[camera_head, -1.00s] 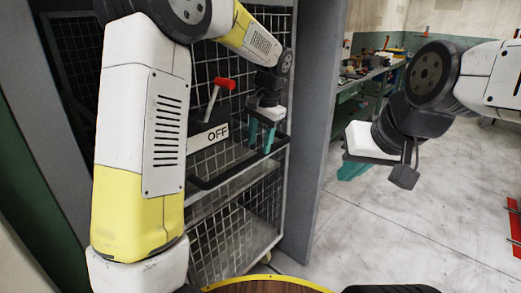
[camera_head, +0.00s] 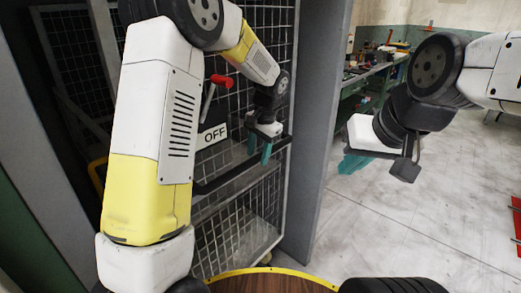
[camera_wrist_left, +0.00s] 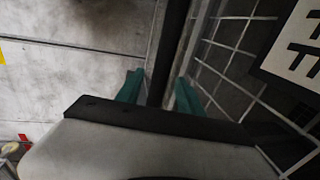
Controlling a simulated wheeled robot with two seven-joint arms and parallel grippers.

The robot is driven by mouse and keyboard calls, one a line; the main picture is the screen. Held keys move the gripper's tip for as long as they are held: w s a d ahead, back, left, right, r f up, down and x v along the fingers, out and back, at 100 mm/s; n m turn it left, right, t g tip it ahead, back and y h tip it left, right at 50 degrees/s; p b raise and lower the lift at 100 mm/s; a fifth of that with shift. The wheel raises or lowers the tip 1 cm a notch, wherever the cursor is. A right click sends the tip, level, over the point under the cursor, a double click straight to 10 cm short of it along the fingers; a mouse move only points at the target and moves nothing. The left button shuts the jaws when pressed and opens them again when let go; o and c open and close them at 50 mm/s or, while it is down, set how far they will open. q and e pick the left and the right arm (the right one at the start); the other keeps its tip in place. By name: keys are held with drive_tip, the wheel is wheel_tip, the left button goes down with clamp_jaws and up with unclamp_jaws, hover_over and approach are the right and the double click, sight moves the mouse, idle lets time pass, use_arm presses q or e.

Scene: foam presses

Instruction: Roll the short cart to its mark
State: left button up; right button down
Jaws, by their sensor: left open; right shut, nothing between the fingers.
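A wire-mesh cart (camera_head: 262,205) stands between grey uprights at the left of the head view. It has a black horizontal bar (camera_head: 238,168) across its near side. My left gripper (camera_head: 260,156) is at that bar's right part. Its teal fingers are open, and in the left wrist view the dark bar (camera_wrist_left: 170,50) runs between the fingers (camera_wrist_left: 157,90), with gaps visible. My right gripper (camera_head: 354,164) is shut and empty, in the air right of the grey upright. The cart's floor mark cannot be made out.
An OFF sign (camera_head: 213,135) and a red-handled lever (camera_head: 219,80) are near my left arm. A grey upright (camera_head: 318,130) stands right of the cart. A cluttered workbench (camera_head: 372,78) is behind. The pale floor (camera_head: 400,230) at right is mostly clear.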

use_arm(q)
drive_tip(key=shift+f, duration=0.35)
clamp_jaws()
idle(1.2)
